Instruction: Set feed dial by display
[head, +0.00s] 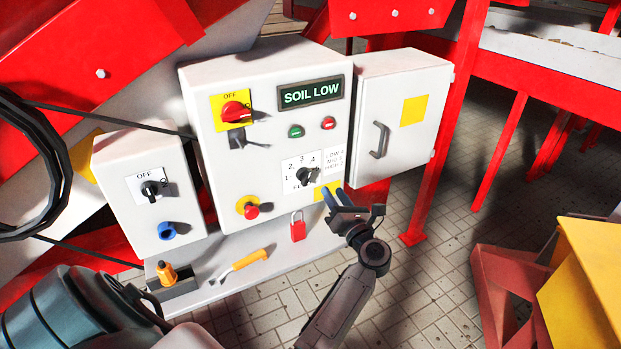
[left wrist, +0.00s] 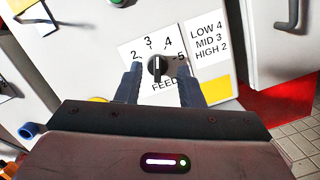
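The display (head: 311,92) on the white control box reads "SOIL LOW". The black feed dial (head: 304,177) sits low on the box, on a white scale plate with numbers up to 5. In the left wrist view the dial (left wrist: 157,70) has its white mark pointing up, seemingly between 3 and 4. A card (left wrist: 208,42) beside it reads LOW 4, MID 3, HIGH 2. My left gripper (left wrist: 158,80) is open, with a finger on each side of the dial; I cannot tell whether they touch it. In the head view the gripper (head: 333,194) is just below right of the dial. My right gripper is not in view.
A red rotary switch (head: 236,111), green button (head: 295,131), red button (head: 328,123) and emergency stop (head: 250,208) share the box front. A ledge below holds a red padlock (head: 298,230) and a yellow-handled tool (head: 247,262). A smaller switch box (head: 150,215) stands left.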

